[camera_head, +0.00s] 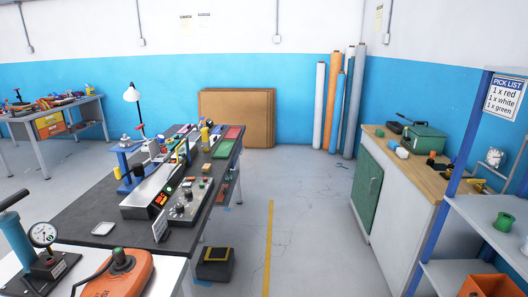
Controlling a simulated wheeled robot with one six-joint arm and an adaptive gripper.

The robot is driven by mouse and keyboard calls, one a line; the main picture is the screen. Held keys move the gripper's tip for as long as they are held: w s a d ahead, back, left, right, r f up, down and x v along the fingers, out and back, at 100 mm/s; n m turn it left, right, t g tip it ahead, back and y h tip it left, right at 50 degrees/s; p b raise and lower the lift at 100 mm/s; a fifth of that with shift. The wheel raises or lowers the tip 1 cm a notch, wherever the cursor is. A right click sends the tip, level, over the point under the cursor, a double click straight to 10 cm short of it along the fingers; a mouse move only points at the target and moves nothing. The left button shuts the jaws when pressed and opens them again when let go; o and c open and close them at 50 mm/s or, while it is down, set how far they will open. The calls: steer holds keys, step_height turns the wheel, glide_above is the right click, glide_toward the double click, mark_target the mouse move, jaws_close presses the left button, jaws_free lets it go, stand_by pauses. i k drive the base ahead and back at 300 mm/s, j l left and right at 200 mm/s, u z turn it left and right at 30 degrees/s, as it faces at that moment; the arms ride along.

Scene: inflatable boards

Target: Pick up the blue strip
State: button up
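I cannot make out for certain which thing is the blue strip. Small strip-like pieces in mixed colours lie on the dark workbench (105,210), around a heat-sealer-like machine (152,190) with a lit red display; a thin blue edge seems to show among them, too small to tell. A small light-blue object (402,152) lies on the wooden counter (377,133) at right. My gripper is not in view, so its state and distance from these things are hidden.
An orange device (120,278) and a gauge pump (42,236) stand at the front left. A black box (214,265) sits on the floor beside the bench. Blue-posted shelving (480,205) is at right. The floor between bench and cabinet, with a yellow line (268,240), is clear.

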mark_target(217, 130)
steer(key=i, duration=1.75)
steer(key=i+u, duration=0.25)
steer(key=i, duration=0.2)
steer(key=i+l+u, duration=0.1)
steer(key=i+u, duration=0.15)
steer(key=i, duration=0.2)
steer(key=i+l+u, duration=0.25)
steer(key=i, duration=0.25)
steer(key=i+l+u, duration=0.25)
steer(key=i, duration=0.15)
steer(key=i+z, duration=0.1)
steer(key=z, duration=0.25)
steer(key=i+z, duration=0.1)
steer(key=z, duration=0.2)
steer(key=i+z, duration=0.1)
steer(key=z, duration=0.25)
steer(key=i, duration=5.2)
steer(key=l, duration=0.1)
